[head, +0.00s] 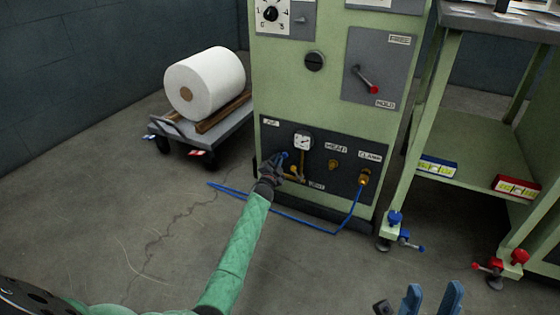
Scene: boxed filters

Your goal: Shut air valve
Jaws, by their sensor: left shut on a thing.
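The air valve is on the dark lower panel (323,180) of the green machine, beside a white round gauge (303,141). Brass fittings (297,173) show just right of my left gripper. My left gripper (283,161), on the green-sleeved arm, reaches the panel's left part and is shut on the valve's handle. The gripper hides most of the handle, so its angle cannot be told. My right gripper (431,299) shows two blue fingers at the bottom edge. They are apart, with nothing visible between them, away from the machine.
A blue hose (300,223) runs from the brass clamp fitting (364,180) along the floor. A red-tipped lever (367,79) sits higher on the machine. A cart (215,130) with a white roll (205,82) stands left. A green bench (470,150) stands right. The front floor is open.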

